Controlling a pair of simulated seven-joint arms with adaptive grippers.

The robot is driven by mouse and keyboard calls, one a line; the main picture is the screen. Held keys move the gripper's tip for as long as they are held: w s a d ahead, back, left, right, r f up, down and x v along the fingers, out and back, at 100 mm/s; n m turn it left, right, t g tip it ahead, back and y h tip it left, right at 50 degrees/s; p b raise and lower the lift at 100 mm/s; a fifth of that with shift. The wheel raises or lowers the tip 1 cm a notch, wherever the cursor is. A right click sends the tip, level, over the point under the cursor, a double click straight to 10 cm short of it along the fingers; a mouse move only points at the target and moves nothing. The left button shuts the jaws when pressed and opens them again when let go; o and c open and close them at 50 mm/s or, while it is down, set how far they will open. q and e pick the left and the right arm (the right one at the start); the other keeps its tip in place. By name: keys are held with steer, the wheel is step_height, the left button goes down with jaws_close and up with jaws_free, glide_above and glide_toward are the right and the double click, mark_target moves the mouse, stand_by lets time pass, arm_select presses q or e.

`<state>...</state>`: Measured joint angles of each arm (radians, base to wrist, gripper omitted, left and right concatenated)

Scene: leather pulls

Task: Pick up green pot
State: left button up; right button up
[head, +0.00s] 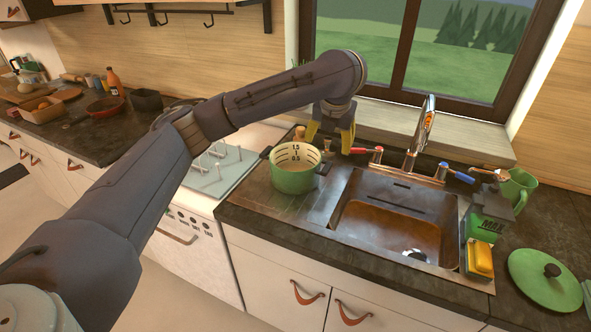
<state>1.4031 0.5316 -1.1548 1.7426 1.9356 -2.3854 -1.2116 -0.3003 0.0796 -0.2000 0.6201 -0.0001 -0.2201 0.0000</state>
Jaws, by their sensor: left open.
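The green pot (294,178) stands upright on the metal drainboard to the left of the sink. Its inside is pale with dark measuring marks, and small handles show at its sides. My left gripper (330,146) has yellow fingers, is open, and points down just behind and to the right of the pot's rim. I see nothing between its fingers, and I cannot tell whether it touches the pot. A green lid (543,281) with a dark knob lies on the counter at the far right. My right gripper is not in view.
The sink (390,220) with its upright faucet (421,130) is right of the pot. A yellow sponge (480,259), a green box (489,222) and a green mug (518,188) stand at the right. A white stove (215,172) is at the left.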

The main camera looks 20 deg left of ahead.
arm_select(q)
steer(key=x, duration=0.9)
steer(key=shift+w+f, duration=0.1)
steer(key=shift+f, duration=0.2)
steer(key=shift+x, duration=2.85)
steer(key=shift+a, duration=0.15)
steer(key=shift+c, duration=0.4)
jaws_close()
steer(key=shift+r, duration=0.1)
